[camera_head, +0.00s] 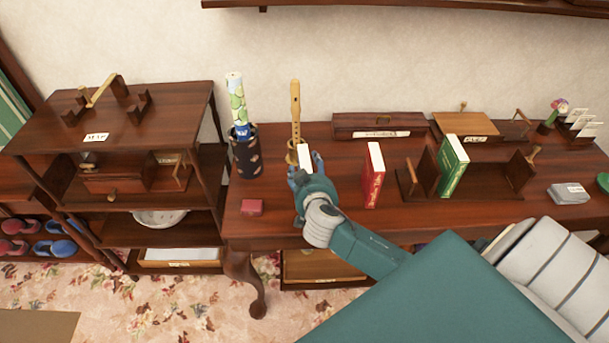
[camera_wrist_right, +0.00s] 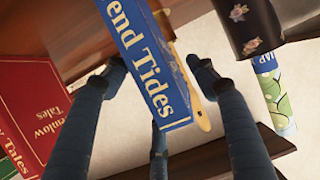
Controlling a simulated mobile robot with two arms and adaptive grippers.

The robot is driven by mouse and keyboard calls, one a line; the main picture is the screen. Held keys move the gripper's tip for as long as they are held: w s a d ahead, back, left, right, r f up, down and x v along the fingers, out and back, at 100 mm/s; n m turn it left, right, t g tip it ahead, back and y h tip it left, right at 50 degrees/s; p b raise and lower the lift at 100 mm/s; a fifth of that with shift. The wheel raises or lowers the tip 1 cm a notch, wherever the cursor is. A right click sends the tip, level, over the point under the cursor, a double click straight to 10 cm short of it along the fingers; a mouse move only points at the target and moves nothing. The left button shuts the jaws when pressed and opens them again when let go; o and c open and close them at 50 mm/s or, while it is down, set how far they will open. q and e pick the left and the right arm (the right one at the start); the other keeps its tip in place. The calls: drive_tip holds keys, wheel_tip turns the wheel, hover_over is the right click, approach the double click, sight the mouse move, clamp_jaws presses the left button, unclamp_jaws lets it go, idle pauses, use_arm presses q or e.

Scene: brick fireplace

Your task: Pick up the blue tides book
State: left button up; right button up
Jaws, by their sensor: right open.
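The blue tides book (camera_wrist_right: 145,55) stands between the fingers of my right gripper (camera_wrist_right: 160,72) in the right wrist view, its spine with gold "end Tides" lettering facing the camera. The fingers are open, with one on each side of the book; I cannot tell whether any touches it. In the head view my right gripper (camera_head: 305,172) is at the table's left part and hides most of the book, and only its pale top (camera_head: 304,157) shows. My left gripper is not in view.
A red book (camera_head: 373,175) stands to the right, then a green book (camera_head: 452,166) in a wooden rack. A dark flowered holder (camera_head: 246,158) with a rolled map and a wooden recorder (camera_head: 295,108) stand close by. A small red box (camera_head: 252,207) lies near the front edge.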

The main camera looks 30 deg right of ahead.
drive_tip(key=shift+x, duration=0.85)
drive_tip(key=shift+s, duration=0.15)
drive_tip(key=shift+c, duration=0.8)
drive_tip(key=c, duration=1.2)
clamp_jaws()
drive_tip(key=shift+r, duration=0.15)
